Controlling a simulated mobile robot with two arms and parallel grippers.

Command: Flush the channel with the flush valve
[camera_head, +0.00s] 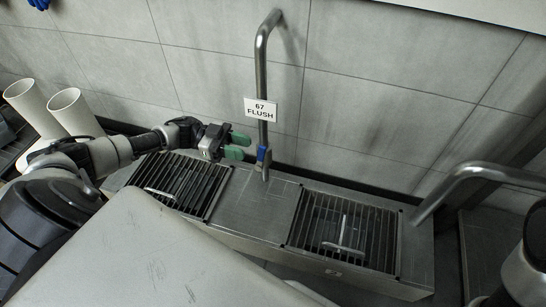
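The flush valve has a blue handle (262,153) low on a bent grey standpipe (261,70). A white sign (260,109) reading "67 FLUSH" hangs on the pipe above it. The steel channel (257,205) lies below, with a slatted grate at its left (181,185) and another at its right (343,230). My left gripper (238,145) has green fingers, spread apart with nothing between them. It is just left of the blue handle, with a small gap in the picture; the depth is hard to judge. My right gripper is out of view.
A tiled wall (390,120) stands behind the channel. Another bent metal pipe (480,172) is at the right. Two pale cylinders (68,105) stand at the far left. Part of my own body fills the lower front.

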